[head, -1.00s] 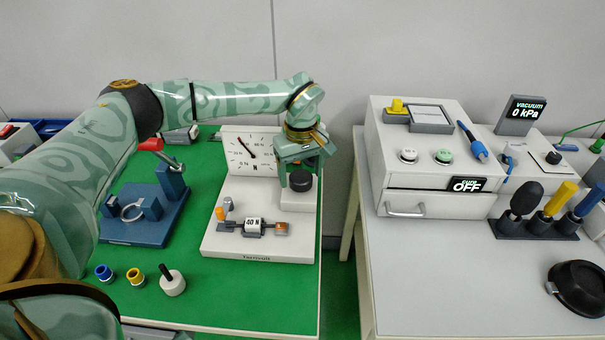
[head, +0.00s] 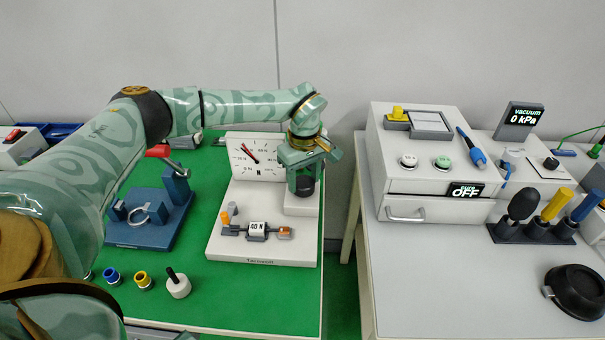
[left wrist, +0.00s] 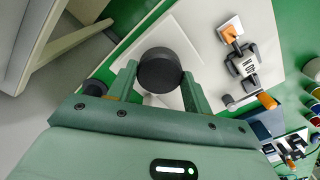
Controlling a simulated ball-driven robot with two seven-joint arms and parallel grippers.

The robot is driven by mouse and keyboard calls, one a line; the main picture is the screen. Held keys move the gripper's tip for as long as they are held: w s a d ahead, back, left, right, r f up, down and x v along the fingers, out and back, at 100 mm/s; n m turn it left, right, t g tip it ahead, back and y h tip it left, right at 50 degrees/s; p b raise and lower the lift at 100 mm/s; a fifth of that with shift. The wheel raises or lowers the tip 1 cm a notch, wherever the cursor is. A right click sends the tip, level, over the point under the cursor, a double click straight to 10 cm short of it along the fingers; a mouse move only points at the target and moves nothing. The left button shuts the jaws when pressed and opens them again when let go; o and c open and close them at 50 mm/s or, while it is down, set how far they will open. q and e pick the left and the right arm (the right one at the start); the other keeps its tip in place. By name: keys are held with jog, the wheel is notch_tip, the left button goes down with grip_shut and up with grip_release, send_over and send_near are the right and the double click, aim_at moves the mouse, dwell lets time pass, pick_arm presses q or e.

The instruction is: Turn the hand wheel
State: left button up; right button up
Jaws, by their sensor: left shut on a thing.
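The hand wheel (head: 306,187) is a dark round knob on a white block at the right side of the white tester (head: 217,243). It also shows in the left wrist view as a black disc (left wrist: 160,72). My left gripper (head: 303,181) points down over it and is shut on it, with a green finger on either side. The tester's dial (head: 257,158), with a red and black needle, stands at the back. A clamped specimen with a "40 N" label (head: 257,231) lies in front of the dial. My right gripper is not in view.
A blue fixture (head: 142,232) stands left of the tester. Blue and yellow rings and a white knobbed piece (head: 178,284) lie in front on the green mat. A white bench with a curing box (head: 421,180) is to the right, across a gap.

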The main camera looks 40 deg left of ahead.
pick_arm(q)
jog(key=n+p, duration=0.2)
jog(key=shift+r+n+p, duration=0.35)
jog(key=shift+n, duration=0.05)
jog(key=n+p, duration=0.2)
jog(key=shift+n, duration=0.3)
jog(key=n+p, duration=0.2)
jog(key=shift+f+n, duration=0.1)
jog(key=shift+n, duration=0.3)
jog(key=n+p, duration=0.2)
jog(key=n, duration=0.1)
jog(key=shift+n, duration=0.3)
jog(key=n+p, duration=0.3)
jog(key=n, duration=0.2)
jog(key=shift+w, duration=0.1)
jog(key=shift+f+n+p, duration=0.1)
jog(key=shift+n+p, duration=0.65)
jog(key=shift+n, duration=1.45)
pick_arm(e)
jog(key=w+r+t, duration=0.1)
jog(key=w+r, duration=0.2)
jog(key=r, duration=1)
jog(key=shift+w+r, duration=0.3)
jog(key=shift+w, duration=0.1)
pick_arm(q)
jog(key=o, duration=1)
jog(key=shift+f, duration=0.1)
